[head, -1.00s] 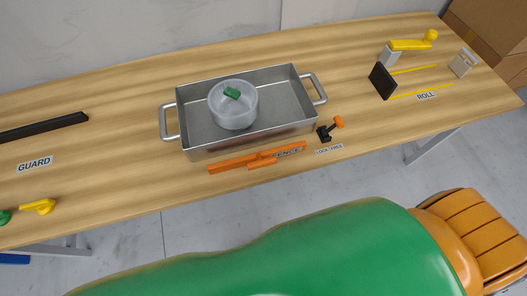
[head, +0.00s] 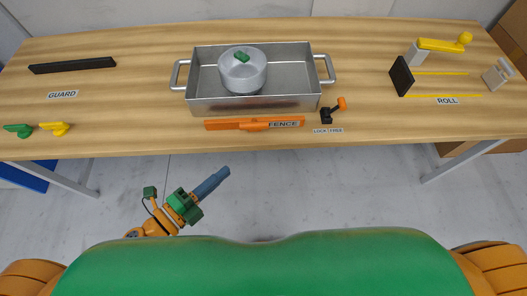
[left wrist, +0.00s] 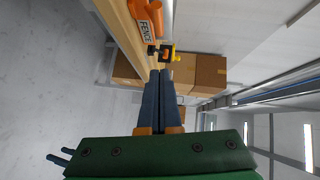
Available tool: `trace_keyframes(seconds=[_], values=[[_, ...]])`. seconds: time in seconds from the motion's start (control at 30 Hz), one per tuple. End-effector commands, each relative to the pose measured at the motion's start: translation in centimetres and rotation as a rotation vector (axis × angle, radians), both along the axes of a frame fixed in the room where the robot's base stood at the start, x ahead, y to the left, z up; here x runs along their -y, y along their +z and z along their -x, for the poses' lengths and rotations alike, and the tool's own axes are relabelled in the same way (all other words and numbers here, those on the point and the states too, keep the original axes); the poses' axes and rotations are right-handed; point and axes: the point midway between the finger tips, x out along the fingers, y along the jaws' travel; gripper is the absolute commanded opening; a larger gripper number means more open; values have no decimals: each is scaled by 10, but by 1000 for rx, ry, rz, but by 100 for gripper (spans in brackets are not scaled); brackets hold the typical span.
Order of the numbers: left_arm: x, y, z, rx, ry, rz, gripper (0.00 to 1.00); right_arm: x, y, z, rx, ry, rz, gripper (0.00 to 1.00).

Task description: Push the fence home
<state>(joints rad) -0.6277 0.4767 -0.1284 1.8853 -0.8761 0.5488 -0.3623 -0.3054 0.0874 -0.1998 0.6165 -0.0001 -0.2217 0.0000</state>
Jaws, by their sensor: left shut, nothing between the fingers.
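The orange fence (head: 238,124) lies along the table's front edge, with a "FENCE" label (head: 284,124) at its right part. It sits just in front of the metal tray and seems close to it; I cannot tell if they touch. In the left wrist view the orange fence (left wrist: 152,14) shows at the top. My left gripper (head: 222,172) is in front of the table, below the fence, its blue fingers shut and empty; in the left wrist view its fingers (left wrist: 159,75) lie together. A black lever with an orange knob (head: 340,104) stands right of the fence by a "LOCK FREE" label. My right gripper is not seen.
The metal tray (head: 210,106) holds a clear round container with a green knob (head: 242,57). A black guard bar (head: 72,65), green lever (head: 18,130) and yellow lever (head: 54,128) are at left. A yellow-handled roll device (head: 440,45) stands at right.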

Motion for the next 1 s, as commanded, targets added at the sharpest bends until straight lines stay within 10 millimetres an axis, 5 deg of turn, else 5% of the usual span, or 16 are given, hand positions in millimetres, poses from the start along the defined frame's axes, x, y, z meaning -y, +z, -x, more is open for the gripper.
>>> trace_keyframes(seconds=[0.53, 0.73, 1.0], values=[[74, -8, -70, 15, -11, 1, 0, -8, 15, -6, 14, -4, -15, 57], [73, -16, -99, 13, -10, -2, 0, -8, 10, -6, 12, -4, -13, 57], [72, -17, -108, 13, -9, -1, 0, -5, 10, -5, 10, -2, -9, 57]])
